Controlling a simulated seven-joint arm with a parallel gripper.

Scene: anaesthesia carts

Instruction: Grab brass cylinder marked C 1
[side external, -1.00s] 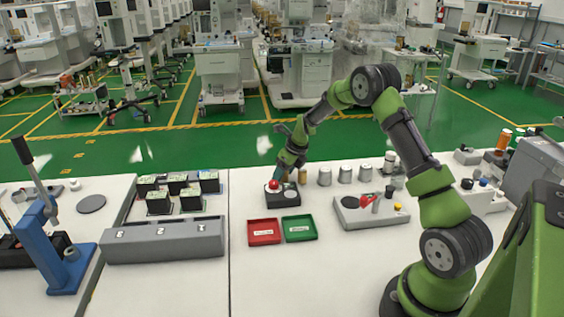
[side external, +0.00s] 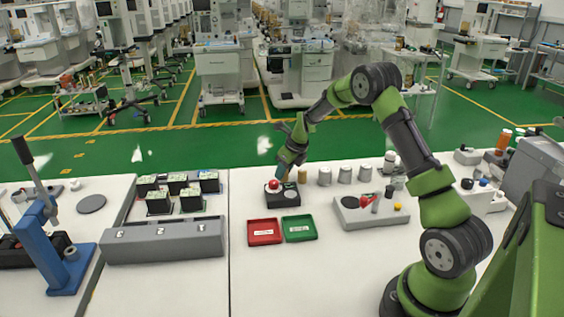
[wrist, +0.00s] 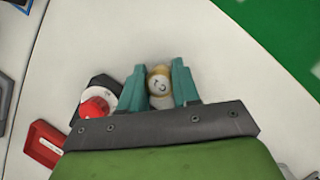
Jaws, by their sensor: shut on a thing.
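A brass cylinder (wrist: 160,84) with a pale top stands between my gripper's teal fingers in the wrist view. Its top bears a dark curved mark like a C; any number is too small to read. My gripper (wrist: 159,88) is shut on it, one finger on each side. In the side view my gripper (side external: 285,171) is behind the red-button box, low over the table, and hides most of what it holds. Another brass-coloured cylinder (side external: 302,176) stands just right of the fingers.
The red-button box (side external: 279,194) is close in front of my gripper. A red tray (side external: 264,232) and a green tray (side external: 299,228) lie nearer the camera. Several grey cylinders (side external: 345,175) stand to the right. A grey panel (side external: 371,212) lies beyond the trays on the right.

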